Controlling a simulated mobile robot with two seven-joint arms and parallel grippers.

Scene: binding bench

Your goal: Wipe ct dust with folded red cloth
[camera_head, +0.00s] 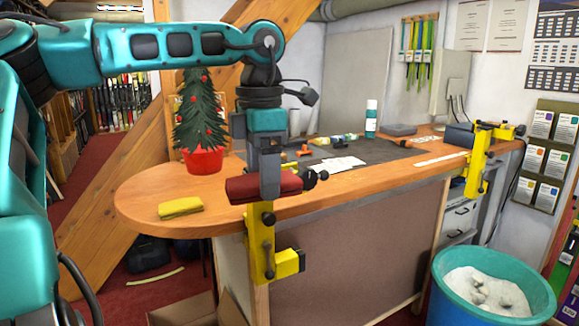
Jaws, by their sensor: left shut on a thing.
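My left gripper (269,185) is shut on the folded red cloth (245,188), a dark red pad. The gripper points down and hides the middle of the cloth. The cloth is over the front edge of the wooden bench (140,190), just above a yellow clamp; I cannot tell whether it touches the top. I cannot make out any dust on the bench. My right gripper is not in view.
A folded yellow cloth (180,208) lies at the bench's left end. A small Christmas tree in a red pot (203,160) stands behind it. Yellow clamps (263,245) grip the front edge. Tools and papers lie on a dark mat (385,150). A teal bin (450,300) stands right.

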